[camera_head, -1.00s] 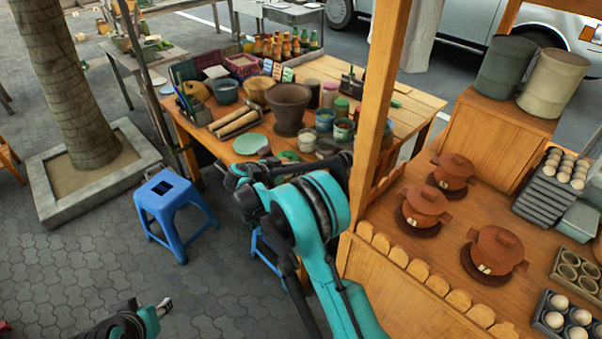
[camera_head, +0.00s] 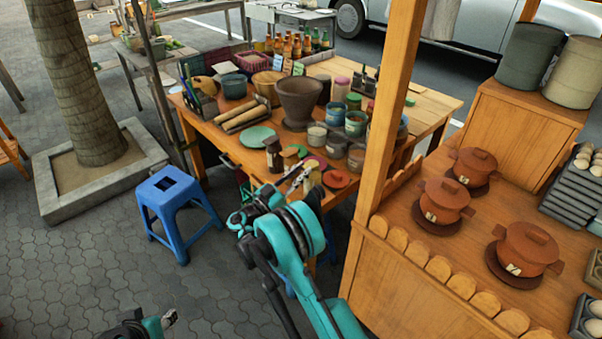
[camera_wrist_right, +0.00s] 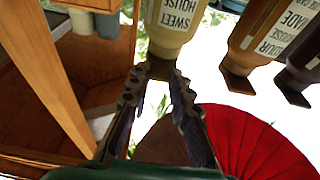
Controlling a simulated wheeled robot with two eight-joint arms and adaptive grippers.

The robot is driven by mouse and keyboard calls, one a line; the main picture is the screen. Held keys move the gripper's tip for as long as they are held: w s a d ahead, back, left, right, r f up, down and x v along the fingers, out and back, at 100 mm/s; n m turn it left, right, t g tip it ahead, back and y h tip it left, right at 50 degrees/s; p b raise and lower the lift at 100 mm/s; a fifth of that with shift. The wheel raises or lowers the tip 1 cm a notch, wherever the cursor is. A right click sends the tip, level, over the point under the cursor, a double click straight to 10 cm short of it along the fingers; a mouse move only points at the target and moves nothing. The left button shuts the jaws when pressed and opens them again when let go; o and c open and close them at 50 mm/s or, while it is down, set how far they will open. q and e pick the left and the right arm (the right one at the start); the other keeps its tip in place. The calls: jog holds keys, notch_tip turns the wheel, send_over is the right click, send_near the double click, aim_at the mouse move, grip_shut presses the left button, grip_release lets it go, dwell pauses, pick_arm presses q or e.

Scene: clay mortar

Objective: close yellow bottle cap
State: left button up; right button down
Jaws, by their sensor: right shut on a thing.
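The yellow bottle (camera_wrist_right: 178,22) appears upside down in the right wrist view, with a "SWEET HOUSE" label and a brown cap (camera_wrist_right: 160,70) at its lower end. My right gripper (camera_wrist_right: 158,88) has its fingertips on both sides of this cap and is shut on it. In the head view my right gripper (camera_head: 297,180) is at the table's front edge, among small bottles, and partly hides them. A pale yellowish bottle (camera_head: 313,178) stands right beside it there. My left gripper (camera_head: 169,318) is low at the bottom left, too small to read, away from the table.
An orange-brown bottle (camera_wrist_right: 262,30) and a darker one stand right of the yellow bottle. A pleated red round thing (camera_wrist_right: 250,140) is close to the fingers. The wooden table (camera_head: 232,150) holds bowls and jars. A wooden post (camera_head: 388,120) rises to the right. A blue stool (camera_head: 170,195) stands left.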

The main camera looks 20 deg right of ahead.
jog(key=shift+f, duration=0.15)
dwell(0.4)
jog(key=c, duration=1.4)
grip_release()
jog(key=shift+o, duration=0.2)
jog(key=shift+a, duration=0.1)
jog(key=v, duration=1.2)
jog(key=shift+f, duration=0.2)
